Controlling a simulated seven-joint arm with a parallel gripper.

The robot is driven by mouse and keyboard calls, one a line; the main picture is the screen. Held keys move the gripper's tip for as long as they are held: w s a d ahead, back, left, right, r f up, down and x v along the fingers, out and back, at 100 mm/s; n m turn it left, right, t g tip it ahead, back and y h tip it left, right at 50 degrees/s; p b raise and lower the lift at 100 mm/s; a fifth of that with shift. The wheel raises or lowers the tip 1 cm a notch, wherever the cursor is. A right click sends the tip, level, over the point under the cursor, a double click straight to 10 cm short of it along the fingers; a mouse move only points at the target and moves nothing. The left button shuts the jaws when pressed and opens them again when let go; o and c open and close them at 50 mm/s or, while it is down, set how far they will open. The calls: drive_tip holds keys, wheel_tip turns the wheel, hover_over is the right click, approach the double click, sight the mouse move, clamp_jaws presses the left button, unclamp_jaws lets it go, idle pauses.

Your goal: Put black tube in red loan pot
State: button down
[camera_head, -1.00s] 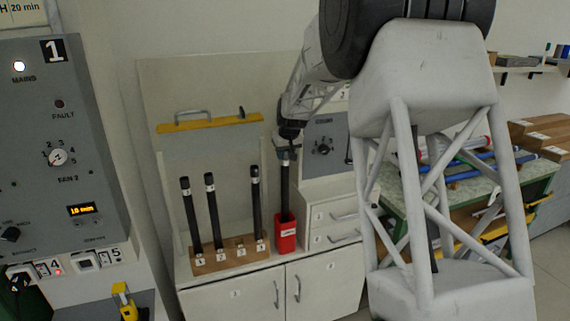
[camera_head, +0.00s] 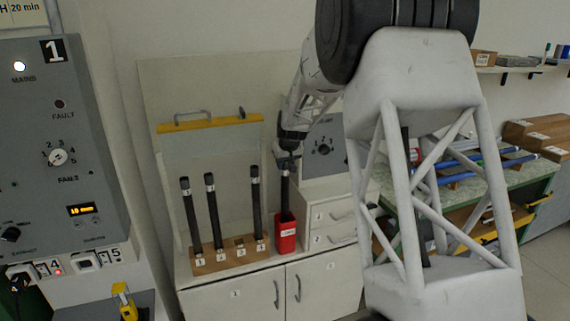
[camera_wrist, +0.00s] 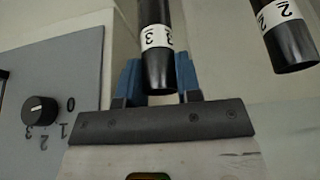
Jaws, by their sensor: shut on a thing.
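My gripper (camera_head: 287,160) is shut on a black tube (camera_head: 285,190) near its top end. The tube hangs about upright over the red loan pot (camera_head: 287,238), and its lower end is hidden behind the pot's front wall, apparently inside it. In the wrist view the blue fingers (camera_wrist: 160,82) sit either side of the tube (camera_wrist: 155,40), which has a white band marked 3. Whether the tube touches the pot's bottom is hidden.
Left of the pot a wooden rack (camera_head: 222,262) holds three more black tubes, with slot 3 empty. Drawers (camera_head: 335,227) stand close on the right. A yellow-edged raised cover (camera_head: 208,124) is behind the rack. My arm blocks part of the green bench (camera_head: 490,195).

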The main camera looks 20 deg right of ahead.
drive_tip(key=shift+f, duration=0.15)
drive_tip(key=c, duration=0.8)
unclamp_jaws()
drive_tip(key=v, duration=1.2)
